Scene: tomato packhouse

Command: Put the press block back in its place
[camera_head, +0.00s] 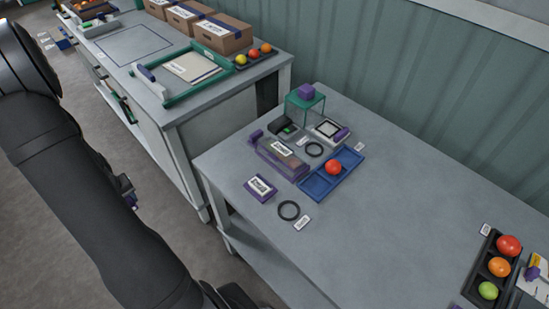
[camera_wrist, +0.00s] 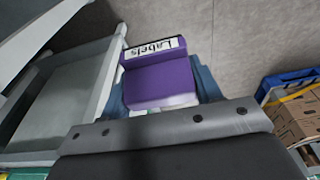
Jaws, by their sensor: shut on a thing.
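In the wrist view my gripper (camera_wrist: 162,88) is shut on a purple block (camera_wrist: 160,82) with a white strip reading "Labels", upside down. A blue finger shows on each side of it. On the near table (camera_head: 400,200) lie a purple-edged labelled block (camera_head: 260,188) and a purple cube (camera_head: 306,90) on a green-topped clear box (camera_head: 305,107). No readable label names the press block.
The table also holds a clear purple-ended case (camera_head: 280,160), a blue tray (camera_head: 318,188) with a red tomato, black rings (camera_head: 289,210) and a black tomato tray (camera_head: 477,275). The far bench (camera_head: 220,95) carries boxes and a green frame. Bare tabletop lies right of the blue tray.

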